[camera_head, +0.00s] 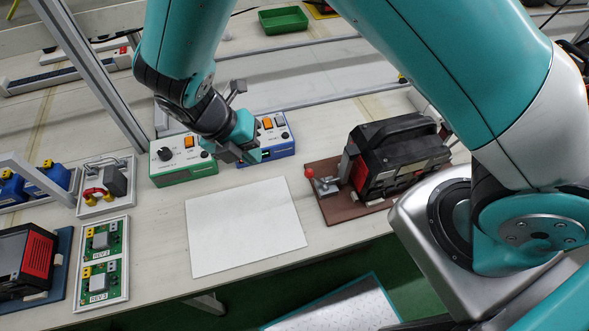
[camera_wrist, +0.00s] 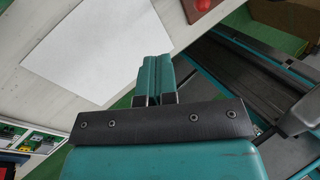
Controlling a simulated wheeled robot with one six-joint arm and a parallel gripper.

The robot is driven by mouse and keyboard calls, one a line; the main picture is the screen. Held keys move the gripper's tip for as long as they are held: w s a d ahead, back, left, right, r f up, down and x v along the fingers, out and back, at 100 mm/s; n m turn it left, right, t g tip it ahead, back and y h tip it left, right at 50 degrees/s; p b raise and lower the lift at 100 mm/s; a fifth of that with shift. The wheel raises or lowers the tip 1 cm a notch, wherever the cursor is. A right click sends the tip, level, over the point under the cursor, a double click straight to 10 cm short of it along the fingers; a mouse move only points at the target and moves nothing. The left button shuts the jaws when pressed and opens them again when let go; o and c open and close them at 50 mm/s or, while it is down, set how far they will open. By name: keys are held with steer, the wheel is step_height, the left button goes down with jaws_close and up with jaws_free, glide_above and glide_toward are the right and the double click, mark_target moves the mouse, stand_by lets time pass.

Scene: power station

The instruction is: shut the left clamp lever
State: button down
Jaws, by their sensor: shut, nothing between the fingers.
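A clamp lever with a red ball knob (camera_head: 310,173) is at the left end of the brown base board (camera_head: 343,211), beside a black and red device (camera_head: 398,155). The metal clamp (camera_head: 326,186) sits on the board below the knob. Whether the lever is up or down is hard to tell. My gripper (camera_head: 249,156) is above the table in front of the blue box, left of the clamp and apart from it. Its teal fingers are together and empty in the wrist view (camera_wrist: 155,78). The wrist view's top edge cuts off the brown board (camera_wrist: 200,10) and a red part.
A white sheet (camera_head: 245,227) lies on the table left of the clamp. A green-and-white control box (camera_head: 184,160) and a blue one (camera_head: 275,137) stand behind it. Green circuit boards (camera_head: 101,243) are at left. My arm covers the right side.

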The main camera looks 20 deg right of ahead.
mark_target(316, 179)
steer(key=s+d+f+p, duration=0.2)
steer(key=d+f+p, duration=0.2)
steer(key=d+f, duration=0.4)
steer(key=shift+s, duration=0.35)
